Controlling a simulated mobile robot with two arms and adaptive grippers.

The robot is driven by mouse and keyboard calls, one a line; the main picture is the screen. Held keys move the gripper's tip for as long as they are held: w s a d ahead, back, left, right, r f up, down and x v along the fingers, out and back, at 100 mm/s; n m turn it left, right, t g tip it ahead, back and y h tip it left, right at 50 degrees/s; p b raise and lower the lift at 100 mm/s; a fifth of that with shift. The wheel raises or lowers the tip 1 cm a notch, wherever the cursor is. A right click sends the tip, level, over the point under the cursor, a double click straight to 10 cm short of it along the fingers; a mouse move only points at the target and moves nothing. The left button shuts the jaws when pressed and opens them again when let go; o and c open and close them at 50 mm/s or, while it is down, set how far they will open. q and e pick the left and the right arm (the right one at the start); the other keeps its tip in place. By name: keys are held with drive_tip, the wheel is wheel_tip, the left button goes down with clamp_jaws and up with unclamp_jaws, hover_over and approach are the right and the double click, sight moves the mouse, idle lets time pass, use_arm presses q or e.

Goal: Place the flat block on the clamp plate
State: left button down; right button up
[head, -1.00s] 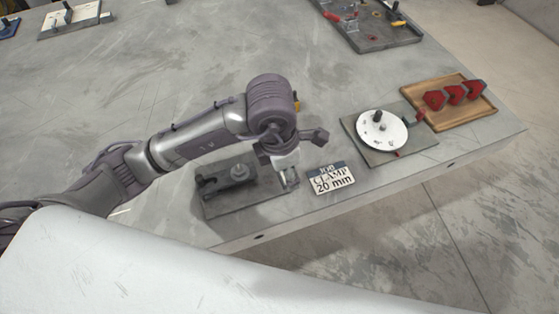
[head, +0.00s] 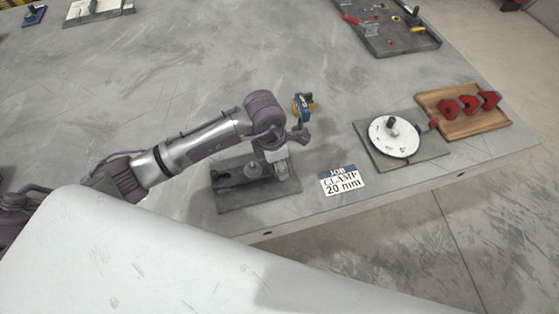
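A dark rectangular plate (head: 258,196) with clamp parts (head: 252,170) on top lies near the table's front edge, left of a card (head: 342,181) reading "JOB CLAMP 20 mm". My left gripper (head: 281,170) points down over the plate's right end. A pale metallic piece shows at its tip. I cannot tell whether this is the flat block or part of the gripper, nor whether the fingers are open or touching the plate. The wrist hides part of that area. No flat block can be picked out clearly elsewhere. My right gripper is not in view.
To the right are a white disc (head: 395,137) on a grey plate and a wooden tray (head: 465,127) with red pieces. A tool tray (head: 402,44) lies at the back. The middle of the table is clear.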

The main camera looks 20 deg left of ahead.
use_arm(q)
drive_tip(key=shift+f, duration=0.1)
drive_tip(key=c, duration=0.6)
unclamp_jaws()
drive_tip(key=shift+o, duration=0.8)
drive_tip(key=shift+r, duration=0.55)
wheel_tip(320, 180, up, 11)
drive_tip(key=s+a+b, duration=0.1)
drive_tip(key=b, duration=0.1)
drive_tip(key=shift+a, duration=0.25)
drive_tip(key=shift+s, duration=0.15)
